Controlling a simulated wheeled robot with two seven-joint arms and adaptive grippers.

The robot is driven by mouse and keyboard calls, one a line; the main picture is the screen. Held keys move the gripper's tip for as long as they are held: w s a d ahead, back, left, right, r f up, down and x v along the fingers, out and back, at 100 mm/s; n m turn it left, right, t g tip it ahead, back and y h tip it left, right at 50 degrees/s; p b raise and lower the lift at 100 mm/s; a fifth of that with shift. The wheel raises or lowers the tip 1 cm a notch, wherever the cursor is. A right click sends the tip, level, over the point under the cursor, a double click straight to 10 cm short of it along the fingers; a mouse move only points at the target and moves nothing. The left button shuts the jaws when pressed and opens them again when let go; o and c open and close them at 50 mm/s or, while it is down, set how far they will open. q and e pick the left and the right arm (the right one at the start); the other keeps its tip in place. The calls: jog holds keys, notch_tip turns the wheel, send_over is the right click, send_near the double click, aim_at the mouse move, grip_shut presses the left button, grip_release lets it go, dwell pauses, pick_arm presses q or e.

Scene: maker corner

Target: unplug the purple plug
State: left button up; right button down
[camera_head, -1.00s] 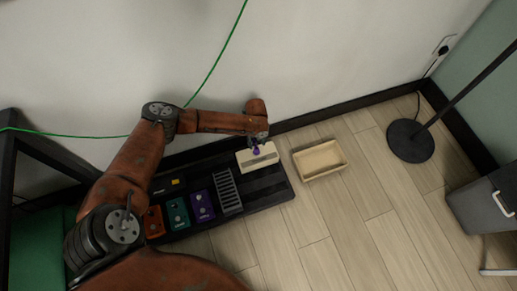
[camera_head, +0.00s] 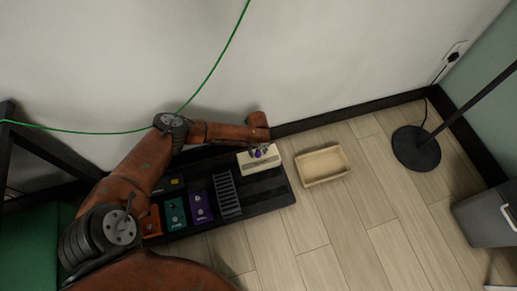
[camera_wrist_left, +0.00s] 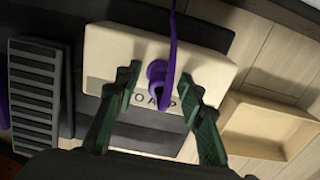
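The purple plug (camera_wrist_left: 158,76) stands in the top of a cream box (camera_wrist_left: 108,48), with its purple cable running up out of the left wrist view. The plug also shows small in the head view (camera_head: 258,154), on the cream box (camera_head: 262,163) at the right end of the pedalboard. My left gripper (camera_wrist_left: 163,90) is open, one green finger on each side of the plug, with gaps visible between fingers and plug. Whether the fingertips are level with the plug I cannot tell. My right gripper is not in view.
The black pedalboard (camera_head: 262,193) holds several pedals, including a purple one (camera_head: 199,207) and a teal one (camera_head: 174,214). An empty cream tray (camera_head: 322,166) lies on the floor to its right. A lamp base (camera_head: 416,149) stands farther right. The wall is close behind.

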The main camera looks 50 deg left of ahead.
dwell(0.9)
pick_arm(q)
grip_shut()
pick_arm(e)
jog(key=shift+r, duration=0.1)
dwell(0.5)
